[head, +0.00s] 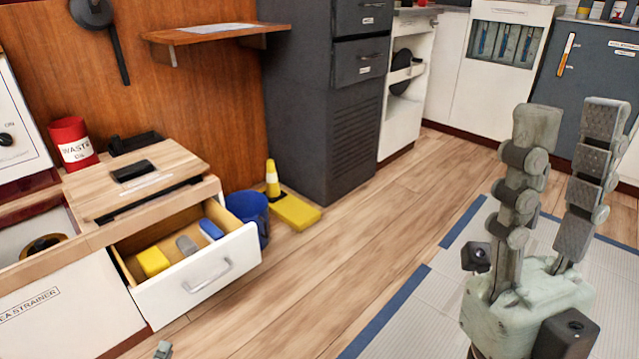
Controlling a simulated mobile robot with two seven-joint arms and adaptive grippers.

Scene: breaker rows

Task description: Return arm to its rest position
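My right gripper (573,120) stands large at the right of the head view, with its fingers pointing up. Its two fingers are well apart, with nothing between them, so it is open and empty. It appears in front of the floor and a grey mat, clear of the furniture. At the bottom edge, left of centre, a small grey-green tip shows, which looks like the end of my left gripper (163,349). The rest of it is out of frame, so I cannot tell its opening or whether it holds anything.
An open drawer (205,290) juts out at the left, holding yellow, grey and blue blocks. A red waste can (73,146) stands on the counter. A blue bucket (247,212) and yellow wet-floor stand (292,211) are beside the dark cabinet (345,140). The wooden floor (340,270) is clear mid-view.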

